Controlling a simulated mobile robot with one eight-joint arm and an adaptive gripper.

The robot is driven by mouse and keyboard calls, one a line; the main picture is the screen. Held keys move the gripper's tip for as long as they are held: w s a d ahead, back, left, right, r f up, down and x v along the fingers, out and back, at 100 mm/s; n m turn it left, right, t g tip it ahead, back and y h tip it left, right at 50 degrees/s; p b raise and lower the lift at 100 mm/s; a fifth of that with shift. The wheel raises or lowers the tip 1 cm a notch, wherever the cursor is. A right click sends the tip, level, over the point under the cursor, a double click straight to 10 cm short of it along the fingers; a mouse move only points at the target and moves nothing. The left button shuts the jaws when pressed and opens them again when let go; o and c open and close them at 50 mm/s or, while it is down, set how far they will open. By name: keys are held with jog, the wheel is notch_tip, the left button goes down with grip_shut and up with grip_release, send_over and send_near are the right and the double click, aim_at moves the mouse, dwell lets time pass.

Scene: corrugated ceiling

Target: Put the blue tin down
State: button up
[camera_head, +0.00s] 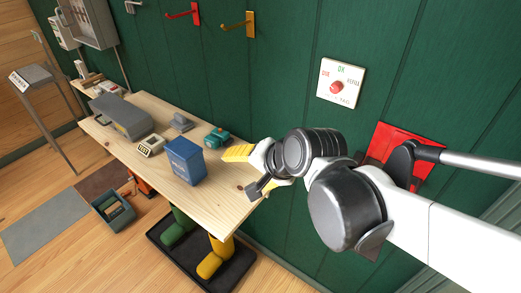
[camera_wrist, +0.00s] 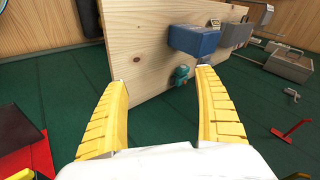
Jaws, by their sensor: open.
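The blue tin (camera_head: 185,160) stands upright on the wooden table (camera_head: 222,200), near its right part. It also shows in the wrist view (camera_wrist: 193,40), resting on the table top, which appears tilted there. My gripper (camera_head: 246,172) is open and empty, to the right of the tin near the table's right end. In the wrist view its yellow fingers (camera_wrist: 160,95) are spread apart, with the tin beyond them and clear of both.
A teal object (camera_head: 216,138), a grey object (camera_head: 181,122), a small white device (camera_head: 151,145) and a grey box (camera_head: 121,117) share the table. Boots (camera_head: 209,263) stand on a black tray below. A green wall with a red-knobbed panel (camera_head: 340,83) runs behind.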

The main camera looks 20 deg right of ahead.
jog(key=s+d+n+g+h, duration=0.1)
jog(key=s+d+n+h, duration=0.1)
jog(key=s+d+n, duration=0.3)
jog(key=s+n, duration=0.2)
jog(key=n, duration=0.2)
jog(key=shift+s+d+h, duration=0.4)
